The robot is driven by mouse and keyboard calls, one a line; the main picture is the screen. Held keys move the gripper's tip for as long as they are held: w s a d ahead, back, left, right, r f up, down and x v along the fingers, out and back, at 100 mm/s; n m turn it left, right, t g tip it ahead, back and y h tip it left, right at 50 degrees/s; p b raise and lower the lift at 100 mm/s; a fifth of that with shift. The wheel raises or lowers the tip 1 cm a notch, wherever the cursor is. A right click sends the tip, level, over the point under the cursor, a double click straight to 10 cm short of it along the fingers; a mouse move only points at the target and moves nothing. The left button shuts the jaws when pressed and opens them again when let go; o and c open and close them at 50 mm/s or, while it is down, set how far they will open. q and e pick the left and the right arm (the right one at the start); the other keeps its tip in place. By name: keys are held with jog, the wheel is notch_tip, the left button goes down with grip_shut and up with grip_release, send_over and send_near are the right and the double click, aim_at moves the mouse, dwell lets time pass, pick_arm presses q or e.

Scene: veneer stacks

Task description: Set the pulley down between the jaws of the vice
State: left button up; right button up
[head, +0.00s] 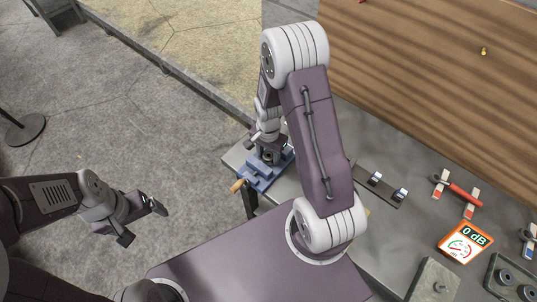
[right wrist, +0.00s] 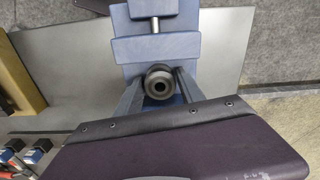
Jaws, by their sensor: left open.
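The blue vice (head: 258,172) stands at the near left corner of the grey bench, and its blocks and screw show in the right wrist view (right wrist: 156,48). My right gripper (head: 268,153) points down over the vice. In the right wrist view the dark, round pulley (right wrist: 158,83) sits between the two grey fingertips, which appear to press on its sides. It shows in front of one blue jaw block, over the blue vice bed. The other jaw is hidden, and I cannot tell whether the pulley touches the bed. My left gripper (head: 142,219) is open and empty, off the bench.
On the bench (head: 395,238) to the right lie a dark strip with two small blocks (head: 385,187), a red-handled tool (head: 458,191), an orange-edged 0 dB meter card (head: 466,242) and grey trays (head: 434,282). A wooden board (head: 430,70) stands behind.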

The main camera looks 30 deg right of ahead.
jog(key=shift+o, duration=1)
notch_tip(320, 180, up, 9)
jog(key=shift+b, duration=0.3)
